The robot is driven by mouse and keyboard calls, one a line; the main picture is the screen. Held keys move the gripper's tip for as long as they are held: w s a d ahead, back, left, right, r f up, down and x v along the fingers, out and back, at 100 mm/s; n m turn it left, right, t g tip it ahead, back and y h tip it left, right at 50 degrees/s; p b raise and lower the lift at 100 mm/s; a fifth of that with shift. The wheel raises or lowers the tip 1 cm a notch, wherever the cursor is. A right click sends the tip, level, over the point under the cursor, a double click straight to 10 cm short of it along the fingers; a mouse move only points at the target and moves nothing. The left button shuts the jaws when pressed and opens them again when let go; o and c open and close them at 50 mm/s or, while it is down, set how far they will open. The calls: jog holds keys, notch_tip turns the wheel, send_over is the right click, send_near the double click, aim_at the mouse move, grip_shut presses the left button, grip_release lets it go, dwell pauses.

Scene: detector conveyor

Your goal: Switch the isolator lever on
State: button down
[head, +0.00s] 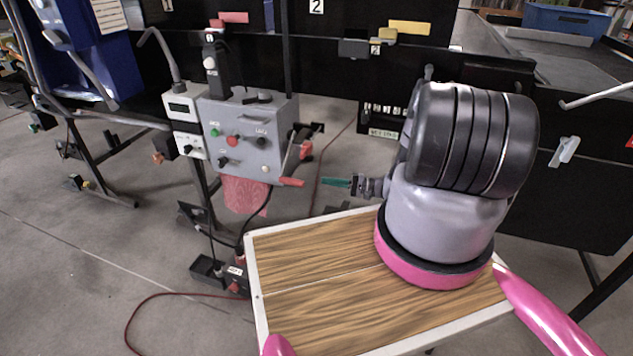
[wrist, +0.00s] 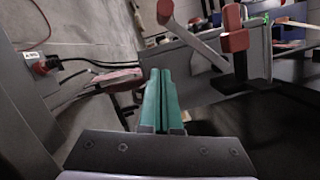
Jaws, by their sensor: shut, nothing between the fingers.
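The isolator lever shows in the head view on the right side of a grey control box (head: 246,140). Its grey bar slopes down to a red grip (head: 291,182) that points right, towards my gripper. In the wrist view the red grip (wrist: 165,11) is at the top, with the bar (wrist: 198,42) running down to the right. My gripper (head: 337,183) has green fingers, which are shut together and empty. Its tips are a short way right of the red grip, apart from it. The green fingers (wrist: 160,98) also fill the lower middle of the wrist view.
A second red part (head: 306,150) sits beside the lever's upper end; it also shows in the wrist view (wrist: 234,40). The box front has a red button (head: 233,141) and several knobs. A black conveyor side (head: 330,70) stands behind. Cables lie on the floor.

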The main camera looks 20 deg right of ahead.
jog(key=a+r, duration=0.2)
jog(key=a, duration=0.8)
jog(key=shift+w+a, duration=0.2)
jog(key=shift+r, duration=0.1)
jog(key=shift+s+r, duration=0.1)
